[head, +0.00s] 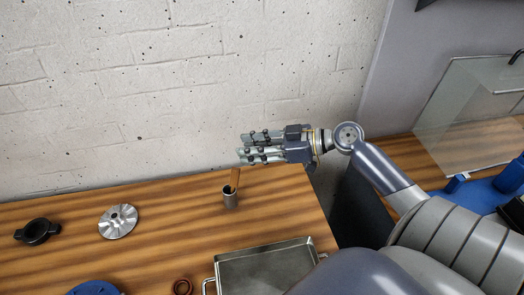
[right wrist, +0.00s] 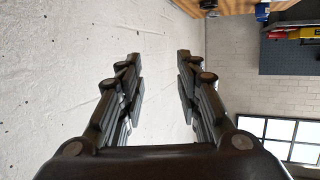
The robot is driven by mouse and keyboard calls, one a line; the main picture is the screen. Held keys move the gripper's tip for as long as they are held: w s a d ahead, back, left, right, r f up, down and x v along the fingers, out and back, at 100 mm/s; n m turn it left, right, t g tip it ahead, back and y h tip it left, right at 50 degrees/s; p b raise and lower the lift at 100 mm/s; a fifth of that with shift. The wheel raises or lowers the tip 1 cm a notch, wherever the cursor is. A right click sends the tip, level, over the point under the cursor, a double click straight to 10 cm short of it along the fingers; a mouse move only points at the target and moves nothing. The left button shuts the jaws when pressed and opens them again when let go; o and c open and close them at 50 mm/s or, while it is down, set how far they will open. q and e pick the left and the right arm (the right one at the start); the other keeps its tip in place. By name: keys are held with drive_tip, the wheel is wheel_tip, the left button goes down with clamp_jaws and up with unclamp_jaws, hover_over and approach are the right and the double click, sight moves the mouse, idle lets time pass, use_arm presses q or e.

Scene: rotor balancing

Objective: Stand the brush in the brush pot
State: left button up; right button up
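The brush pot (head: 230,199) is a small grey cylinder standing upright on the wooden table near the wall. The brush (head: 235,177) shows as a thin orange-brown stick rising out of the pot's mouth, tilted slightly to the right. Its lower end is hidden inside the pot. My right gripper (head: 243,149) is above the brush and pot in the head view, pointing left. In the right wrist view the right gripper (right wrist: 155,85) has its fingers wide apart with nothing between them. My left gripper is not in view.
A metal tray (head: 262,274) lies at the table's front right. A silver finned rotor (head: 118,221), a black ring with lugs (head: 37,232), a blue round part (head: 94,288) and a brown ring (head: 183,286) lie left. A clear panel (head: 465,115) stands right. The wall is close behind.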

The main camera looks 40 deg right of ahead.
drive_tip(key=shift+v, duration=1.4)
drive_tip(key=shift+a, duration=0.1)
